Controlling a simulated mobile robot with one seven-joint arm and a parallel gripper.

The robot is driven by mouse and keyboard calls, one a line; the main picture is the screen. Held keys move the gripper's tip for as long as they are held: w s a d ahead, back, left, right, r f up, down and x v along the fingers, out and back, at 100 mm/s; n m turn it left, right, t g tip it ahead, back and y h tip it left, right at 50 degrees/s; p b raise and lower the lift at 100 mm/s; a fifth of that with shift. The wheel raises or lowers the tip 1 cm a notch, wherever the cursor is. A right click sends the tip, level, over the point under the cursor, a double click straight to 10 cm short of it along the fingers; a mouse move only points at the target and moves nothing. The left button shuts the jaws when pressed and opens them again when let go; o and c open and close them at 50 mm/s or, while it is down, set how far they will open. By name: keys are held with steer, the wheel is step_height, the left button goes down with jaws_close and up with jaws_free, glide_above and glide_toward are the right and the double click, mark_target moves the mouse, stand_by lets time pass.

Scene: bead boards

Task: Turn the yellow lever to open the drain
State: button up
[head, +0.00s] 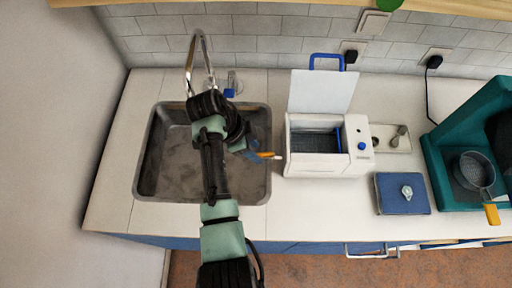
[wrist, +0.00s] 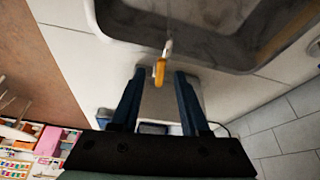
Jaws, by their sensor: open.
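The yellow lever (head: 265,154) shows in the head view just left of the white appliance (head: 300,166), with a pale piece at its right end. In the wrist view the yellow lever (wrist: 160,72) lies in the gap between my fingertips, with a pale rod reaching from it toward the sink. My gripper (head: 249,151) is over the sink's right edge, close to the lever. In the wrist view my gripper (wrist: 159,77) is open, one dark blue finger on each side of the lever. I cannot tell whether a finger touches it. The drain opening is not visible.
The steel sink (head: 170,190) lies under my arm, with a tall faucet (head: 190,62) behind it. The appliance has a raised lid (head: 322,92). A blue board (head: 390,204) and a teal machine (head: 440,165) with a pan (head: 474,172) stand to the right.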

steer(key=shift+d+f, duration=0.3)
steer(key=shift+f, duration=0.35)
steer(key=shift+w, duration=0.1)
jaws_close()
